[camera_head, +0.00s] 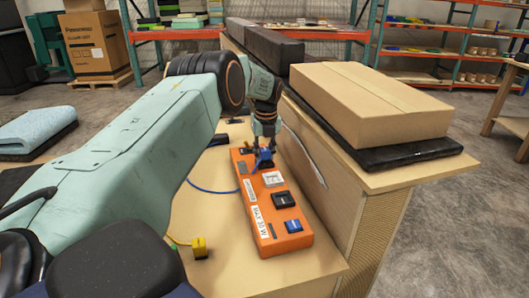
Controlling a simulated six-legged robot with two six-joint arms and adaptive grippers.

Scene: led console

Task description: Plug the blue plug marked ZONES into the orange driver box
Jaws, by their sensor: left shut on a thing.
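The orange driver box (273,213) lies lengthwise on the light wooden bench, with a white label on its side. My left gripper (264,148) points down over the far part of the box. It is shut on a blue plug (264,160), which is at or just above the box's top face. I cannot tell whether it is seated, and no ZONES marking is readable. A blue cable (208,190) runs left from near the box. On the box's top are a white block (272,179), a black block (283,200) and a blue block (293,226). My right gripper is not in view.
A yellow plug (199,247) with a yellow cable stands on the bench left of the box. A raised wooden ledge to the right carries a cardboard box (371,108) on a black slab (385,150). Dark objects lie near the gripper at the bench's far end.

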